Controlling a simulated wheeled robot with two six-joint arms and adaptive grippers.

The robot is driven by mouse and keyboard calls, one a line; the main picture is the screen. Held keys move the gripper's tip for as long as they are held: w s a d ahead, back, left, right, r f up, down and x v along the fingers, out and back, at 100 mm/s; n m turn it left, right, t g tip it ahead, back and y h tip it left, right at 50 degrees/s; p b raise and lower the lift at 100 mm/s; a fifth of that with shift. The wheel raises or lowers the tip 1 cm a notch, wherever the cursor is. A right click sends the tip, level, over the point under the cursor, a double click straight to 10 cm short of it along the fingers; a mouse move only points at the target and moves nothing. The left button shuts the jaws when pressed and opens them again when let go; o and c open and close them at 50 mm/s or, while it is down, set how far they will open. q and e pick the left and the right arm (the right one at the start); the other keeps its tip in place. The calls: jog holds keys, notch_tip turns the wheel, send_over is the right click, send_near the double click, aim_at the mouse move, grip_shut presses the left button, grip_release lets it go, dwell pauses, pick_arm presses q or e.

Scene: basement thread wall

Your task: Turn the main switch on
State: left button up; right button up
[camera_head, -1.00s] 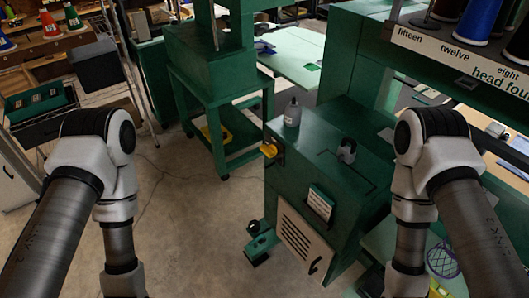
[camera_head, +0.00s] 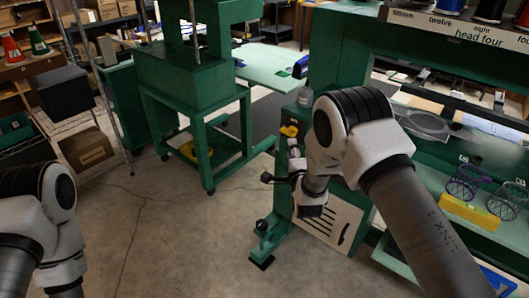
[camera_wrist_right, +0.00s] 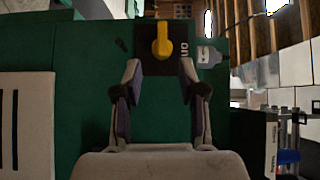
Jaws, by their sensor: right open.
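The main switch is a yellow knob (camera_wrist_right: 162,42) on a black plate on the side of a green machine cabinet (camera_wrist_right: 75,38). In the wrist view its handle is upright in the picture, with a sideways white "ON" marking to its right. In the head view, the yellow knob (camera_head: 289,131) shows just above my right gripper (camera_head: 281,170). That gripper is open and empty; in the wrist view its fingers (camera_wrist_right: 161,72) point at the switch, with the knob beyond and between the tips, apparently not touching. My left gripper is out of view.
A grey bottle (camera_head: 305,97) stands on the cabinet top. Shelving with wire baskets (camera_head: 463,183) is at right. A green wheeled stand (camera_head: 205,130) is at left. The floor between is clear.

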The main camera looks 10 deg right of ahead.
aim_at(290, 136)
jog(key=shift+m, duration=0.3)
jog(key=w, duration=0.1)
jog(key=w+d+p, duration=0.1)
jog(key=w, duration=0.3)
jog(key=shift+w+d+r, duration=0.1)
jog(key=shift+w+d, duration=0.15)
jog(key=shift+d, duration=0.05)
jog(key=shift+w+a+p, duration=0.15)
jog(key=shift+w+p, duration=0.2)
jog(key=shift+w, duration=0.8)
jog(key=shift+w+a+r, duration=0.1)
jog(key=shift+w, duration=0.1)
jog(key=shift+d, duration=0.25)
jog(key=shift+c, duration=0.6)
grip_shut()
jog(key=shift+f, duration=0.2)
